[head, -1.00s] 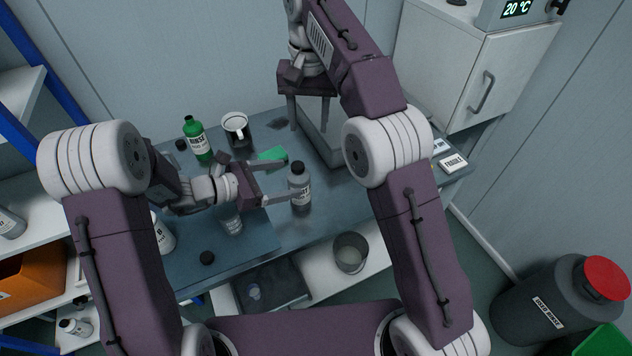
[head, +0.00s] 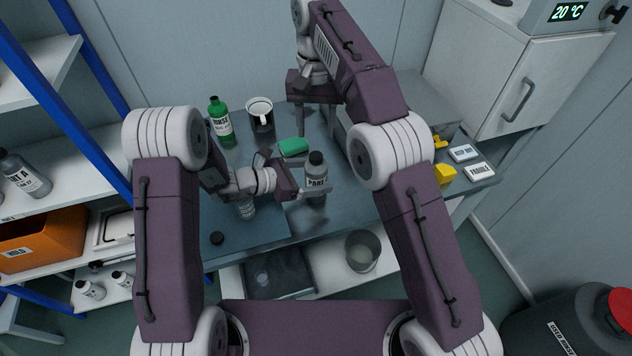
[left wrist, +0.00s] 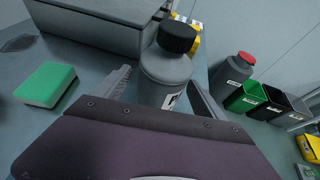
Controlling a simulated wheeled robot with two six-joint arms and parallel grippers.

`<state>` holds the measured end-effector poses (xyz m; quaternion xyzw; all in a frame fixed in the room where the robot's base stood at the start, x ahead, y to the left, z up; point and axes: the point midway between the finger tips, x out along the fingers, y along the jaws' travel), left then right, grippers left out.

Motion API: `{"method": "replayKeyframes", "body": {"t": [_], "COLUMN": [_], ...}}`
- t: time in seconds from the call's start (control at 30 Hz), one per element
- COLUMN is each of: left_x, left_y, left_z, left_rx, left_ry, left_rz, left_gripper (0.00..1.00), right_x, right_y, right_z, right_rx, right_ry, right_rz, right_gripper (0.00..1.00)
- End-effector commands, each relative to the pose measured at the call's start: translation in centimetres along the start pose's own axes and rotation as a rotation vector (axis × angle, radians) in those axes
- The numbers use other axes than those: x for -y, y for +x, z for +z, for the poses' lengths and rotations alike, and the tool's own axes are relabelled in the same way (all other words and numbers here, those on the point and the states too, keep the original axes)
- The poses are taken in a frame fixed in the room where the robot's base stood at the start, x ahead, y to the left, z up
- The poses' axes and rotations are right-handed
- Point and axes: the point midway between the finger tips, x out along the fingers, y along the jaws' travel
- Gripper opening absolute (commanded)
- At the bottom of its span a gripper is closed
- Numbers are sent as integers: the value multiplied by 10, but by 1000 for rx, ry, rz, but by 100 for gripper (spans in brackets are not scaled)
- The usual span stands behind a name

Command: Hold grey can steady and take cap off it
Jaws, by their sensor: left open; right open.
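The grey can (head: 316,172) stands upright on the bench, with its black cap (head: 316,158) on top. In the left wrist view the can (left wrist: 163,74) and its cap (left wrist: 177,37) show close up. My left gripper (head: 311,182) is open, with its fingers on either side of the can's body; the wrist view shows a finger to the left and right of it. I cannot tell whether they touch it. My right gripper (head: 315,117) is open and empty, pointing down above the back of the bench, behind the can.
A green bottle (head: 222,124) and a mug (head: 261,115) stand at the back left. A green sponge (head: 293,147) lies behind the can; it also shows in the left wrist view (left wrist: 46,84). A grey box (left wrist: 100,22) stands behind.

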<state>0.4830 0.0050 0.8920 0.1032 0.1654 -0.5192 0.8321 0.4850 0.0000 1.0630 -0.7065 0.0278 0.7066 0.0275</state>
Motion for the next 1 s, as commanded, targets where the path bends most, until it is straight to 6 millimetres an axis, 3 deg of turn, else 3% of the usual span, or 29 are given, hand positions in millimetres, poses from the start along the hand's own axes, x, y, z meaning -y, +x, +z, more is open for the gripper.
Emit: {"method": "replayKeyframes", "body": {"t": [0.2, 0.53, 0.8, 0.83, 1.0], "left_x": [0, 0, 0, 0, 0], "left_y": [31, 36, 36, 36, 36], "left_z": [0, 0, 0, 0, 0], "left_rx": [-1, 0, 0, 0, 0], "left_ry": [1, 0, 0, 0, 0], "left_rz": [-2, 1, 1, 1, 1], "left_gripper": [81, 81, 6, 0, 0], "right_x": [0, 0, 0, 0, 0], "right_y": [0, 0, 0, 0, 0], "right_z": [0, 0, 0, 0, 0], "right_rx": [0, 0, 0, 0, 0], "right_ry": [0, 0, 0, 0, 32], "right_rz": [0, 0, 0, 0, 0], "right_gripper": [48, 48, 48, 48, 48]}}
